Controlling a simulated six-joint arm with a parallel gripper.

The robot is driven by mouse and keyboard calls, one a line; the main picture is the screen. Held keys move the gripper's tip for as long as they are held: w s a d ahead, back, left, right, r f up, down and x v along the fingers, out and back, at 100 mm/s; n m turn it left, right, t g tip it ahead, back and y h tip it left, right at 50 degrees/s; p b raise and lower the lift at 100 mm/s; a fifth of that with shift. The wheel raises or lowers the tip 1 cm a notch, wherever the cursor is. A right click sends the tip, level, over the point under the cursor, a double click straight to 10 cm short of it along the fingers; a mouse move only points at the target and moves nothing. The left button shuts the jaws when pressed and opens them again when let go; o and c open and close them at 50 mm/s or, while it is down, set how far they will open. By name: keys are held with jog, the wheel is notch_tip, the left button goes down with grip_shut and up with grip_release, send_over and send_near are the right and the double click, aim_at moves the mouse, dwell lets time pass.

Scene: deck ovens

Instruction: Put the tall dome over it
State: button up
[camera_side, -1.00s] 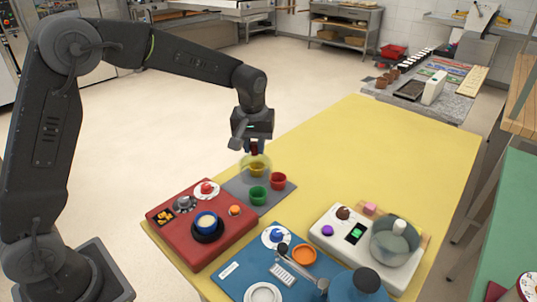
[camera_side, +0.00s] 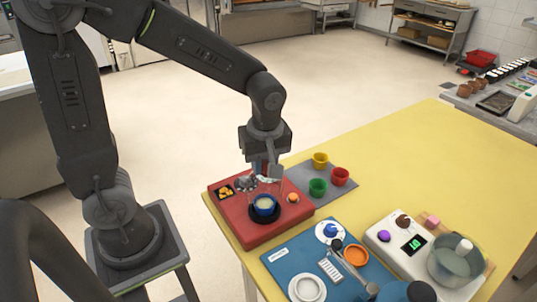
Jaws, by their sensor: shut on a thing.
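My gripper (camera_side: 266,167) is shut on a clear dome (camera_side: 262,188) by what looks like its red knob. The dome is faint and hangs at the blue cup (camera_side: 264,206), which has pale contents and stands on a black disc on the red board (camera_side: 247,230). I cannot tell whether the dome touches the cup or the board. Another clear dome (camera_side: 454,266) with a white knob sits on the right, on or beside the white scale (camera_side: 383,242).
An orange ball (camera_side: 292,198) sits on the red board. The blue board (camera_side: 280,265) holds an orange ring (camera_side: 355,255) and a white dish. The yellow table is clear behind.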

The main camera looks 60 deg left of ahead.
jog(key=shift+f, duration=2.4)
jog(key=shift+f, duration=0.2)
dwell(0.3)
jog(key=o, duration=1.4)
jog(key=shift+r, duration=3.55)
jog(key=shift+c, duration=0.3)
grip_shut()
